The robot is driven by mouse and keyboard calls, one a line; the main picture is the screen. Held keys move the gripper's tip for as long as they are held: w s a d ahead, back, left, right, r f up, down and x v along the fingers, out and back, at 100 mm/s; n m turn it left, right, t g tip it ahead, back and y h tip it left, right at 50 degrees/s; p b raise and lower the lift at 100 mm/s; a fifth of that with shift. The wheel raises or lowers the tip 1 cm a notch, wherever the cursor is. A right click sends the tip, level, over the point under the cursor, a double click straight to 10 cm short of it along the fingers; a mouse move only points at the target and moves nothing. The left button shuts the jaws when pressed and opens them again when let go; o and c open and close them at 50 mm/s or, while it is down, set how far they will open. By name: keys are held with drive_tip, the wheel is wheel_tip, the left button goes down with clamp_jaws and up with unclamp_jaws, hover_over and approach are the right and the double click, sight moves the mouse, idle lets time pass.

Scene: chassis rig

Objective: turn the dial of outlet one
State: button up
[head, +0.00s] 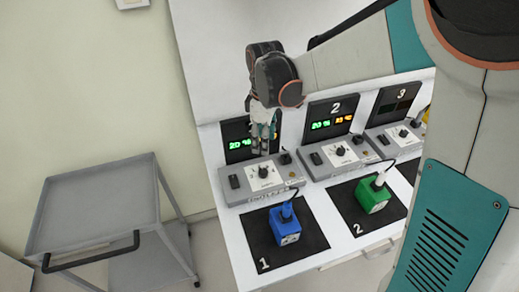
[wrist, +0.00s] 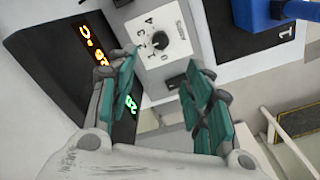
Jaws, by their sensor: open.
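The outlet one box (head: 246,190) is a grey unit at the left of the bench. Its dial (head: 263,172) is a small dark knob on a white numbered plate. In the wrist view the dial (wrist: 160,40) shows ahead of and between the fingers. The outlet's dark display (head: 238,139) stands behind it with green and orange digits. My gripper (head: 262,148) is open and empty, above the box and in front of the display. In the wrist view my gripper (wrist: 160,85) has teal finger pads on both sides, apart from the dial.
A blue block (head: 284,226) with a cable sits on black mat 1 in front. Outlet two (head: 340,155) and outlet three (head: 398,134) stand to the right. A green block (head: 372,194) sits on mat 2. A grey cart (head: 95,205) stands left of the bench.

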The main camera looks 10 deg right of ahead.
sight(263, 171)
wheel_tip(263, 171, down, 14)
drive_tip(key=b, duration=0.4)
drive_tip(key=shift+r, duration=0.15)
drive_tip(key=c, duration=1.1)
